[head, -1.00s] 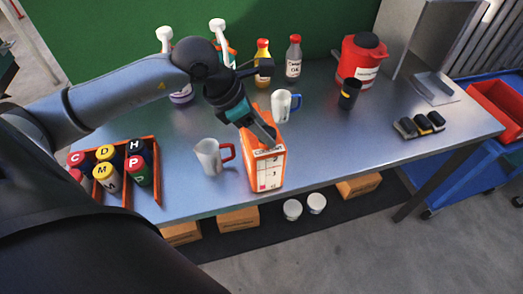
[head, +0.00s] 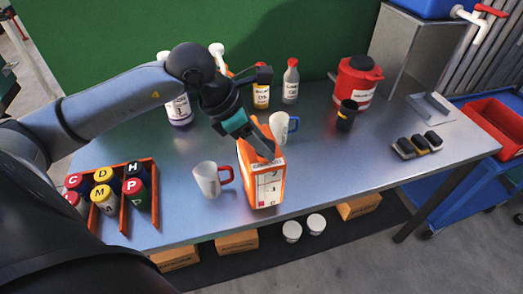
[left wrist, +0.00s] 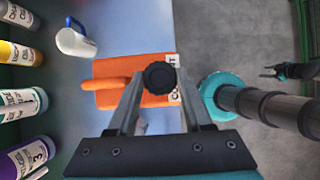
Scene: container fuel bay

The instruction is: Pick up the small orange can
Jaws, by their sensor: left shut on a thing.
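The small orange can (head: 265,180) is a boxy can with a white label on its front. It stands near the front edge of the metal bench in the head view and is upright or nearly so. My left gripper (head: 266,148) comes down on its top and is shut on it. In the left wrist view the fingers (left wrist: 158,92) close on the can's black round cap, with the orange can (left wrist: 128,70) below. Whether the can's base touches the bench is unclear.
A white mug with a red handle (head: 207,180) stands close left of the can. A blue-handled mug (head: 279,128) is close behind it. An orange rack (head: 122,195) of canisters is at left, a red jug (head: 357,84) behind right.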

